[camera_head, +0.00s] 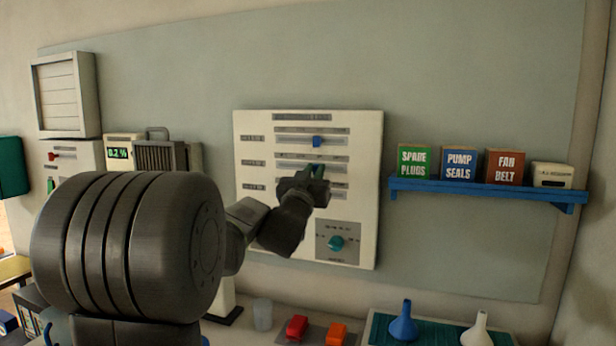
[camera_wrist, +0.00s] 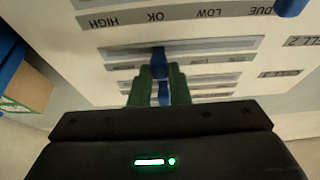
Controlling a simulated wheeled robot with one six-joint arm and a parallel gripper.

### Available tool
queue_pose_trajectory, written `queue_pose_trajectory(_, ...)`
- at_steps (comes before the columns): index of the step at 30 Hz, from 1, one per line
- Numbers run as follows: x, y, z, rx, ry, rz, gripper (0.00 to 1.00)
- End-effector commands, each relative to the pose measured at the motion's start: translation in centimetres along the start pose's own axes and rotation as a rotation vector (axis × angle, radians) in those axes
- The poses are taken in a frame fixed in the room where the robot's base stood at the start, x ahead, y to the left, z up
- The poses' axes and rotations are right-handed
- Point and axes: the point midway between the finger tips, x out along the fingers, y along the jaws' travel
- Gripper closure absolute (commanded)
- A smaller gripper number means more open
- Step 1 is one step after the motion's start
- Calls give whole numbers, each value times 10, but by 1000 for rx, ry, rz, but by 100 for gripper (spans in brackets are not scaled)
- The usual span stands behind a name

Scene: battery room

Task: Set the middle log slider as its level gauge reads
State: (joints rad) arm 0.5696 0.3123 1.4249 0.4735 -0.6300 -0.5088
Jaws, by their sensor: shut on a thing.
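The white log panel (camera_head: 356,200) hangs on the wall with three slider rows. My gripper (camera_head: 317,172) is at its middle row. In the wrist view, which is upside down, my green fingers (camera_wrist: 159,75) are shut on the middle slider's blue knob (camera_wrist: 160,62). That knob is near the OK part of its scale; the OK word itself is hidden. A CELL 2 label (camera_wrist: 300,42) marks this row. The top slider's blue knob (camera_head: 317,141) also shows. The bottom slider's knob (camera_wrist: 290,8) is near DUE. I cannot identify the middle slider's level gauge.
A teal dial (camera_head: 336,242) is low on the panel. A blue shelf (camera_head: 480,190) with boxes is right of it. A display reading 0.2 % (camera_head: 118,153) stands left. Red (camera_head: 297,326) and orange (camera_head: 337,333) items and a blue flask (camera_head: 404,325) are below.

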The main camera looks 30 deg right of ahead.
Motion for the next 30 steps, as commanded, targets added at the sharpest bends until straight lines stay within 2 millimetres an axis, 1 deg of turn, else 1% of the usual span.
queue_pose_trajectory(3, 0, 0, 0, 0, 0, -1, 100)
queue_pose_trajectory(4, 0, 0, 0, 0, 0, -1, 80)
queue_pose_trajectory(6, 0, 0, 0, 0, 0, -1, 66)
queue_pose_trajectory(7, 0, 0, 0, 0, 0, -1, 62)
queue_pose_trajectory(16, -1, -1, 0, 0, 0, -1, 62)
queue_pose_trajectory(20, -12, -1, 0, 1, 0, -1, 62)
queue_pose_trajectory(23, -29, -1, 1, 2, 0, -2, 62)
queue_pose_trajectory(30, -84, -1, 1, 2, 0, -2, 62)
